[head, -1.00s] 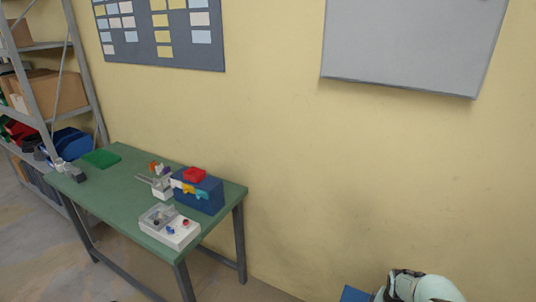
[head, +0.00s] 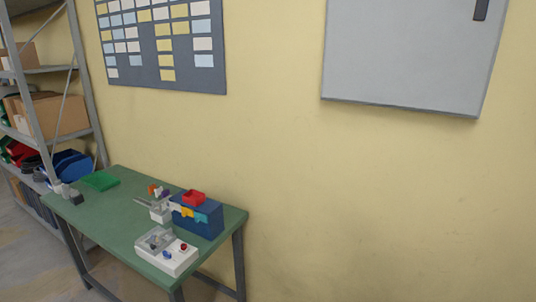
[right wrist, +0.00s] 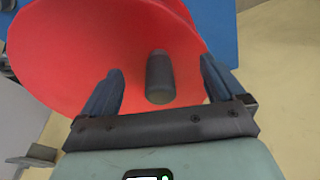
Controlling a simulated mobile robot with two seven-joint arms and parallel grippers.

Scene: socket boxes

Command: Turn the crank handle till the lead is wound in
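The crank handle shows in the right wrist view as a short dark grip (right wrist: 160,77) standing on a red round disc (right wrist: 95,50). My right gripper (right wrist: 162,88) has its two blue fingers spread, one on each side of the grip. Gaps show between the grip and both fingers, so it is not clamped. The lead cannot be made out in either view. My left gripper is out of view.
Blue (right wrist: 222,25) shows behind the disc. A small grey knob-like part (right wrist: 32,156) is at lower left. Shelving stands left.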

